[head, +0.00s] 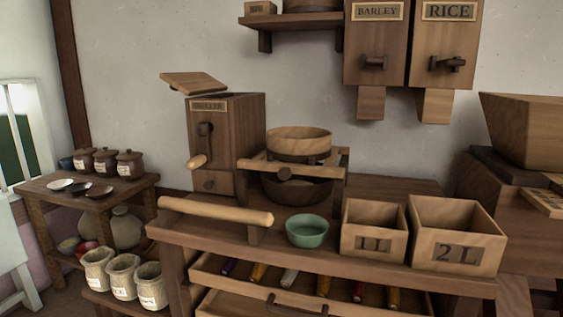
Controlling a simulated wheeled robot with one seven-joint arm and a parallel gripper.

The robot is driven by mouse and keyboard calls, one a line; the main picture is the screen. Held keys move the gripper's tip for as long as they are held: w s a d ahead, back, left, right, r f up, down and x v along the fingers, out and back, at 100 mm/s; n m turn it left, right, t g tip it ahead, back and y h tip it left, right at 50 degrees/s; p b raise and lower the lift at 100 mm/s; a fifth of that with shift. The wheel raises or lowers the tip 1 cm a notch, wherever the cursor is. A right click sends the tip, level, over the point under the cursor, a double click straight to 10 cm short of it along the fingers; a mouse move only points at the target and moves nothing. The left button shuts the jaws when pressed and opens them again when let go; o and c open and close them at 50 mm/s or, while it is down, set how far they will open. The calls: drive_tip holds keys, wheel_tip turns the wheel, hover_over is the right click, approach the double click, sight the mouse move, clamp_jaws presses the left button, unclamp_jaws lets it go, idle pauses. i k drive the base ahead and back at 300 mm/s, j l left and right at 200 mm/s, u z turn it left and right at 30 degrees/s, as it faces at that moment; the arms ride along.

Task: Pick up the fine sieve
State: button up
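A round, pale wooden sieve (299,142) rests on a wooden frame (255,167) at the back of the workbench, above a dark bowl (297,188). Its mesh is not visible, so I cannot tell whether it is the fine one. Another round wooden rim (312,5) sits on the wall shelf, cut off by the top edge; I cannot tell whether it is a sieve too. My gripper is not in view.
A green bowl (307,231), a "1 L" box (374,229) and a "2 L" box (457,234) stand on the bench front. A pale wooden bar (215,210) lies at left. A huller (226,143) stands behind it. A drawer (240,276) is open below.

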sight(291, 143)
drive_tip(key=z, duration=2.4)
drive_tip(key=k, duration=0.35)
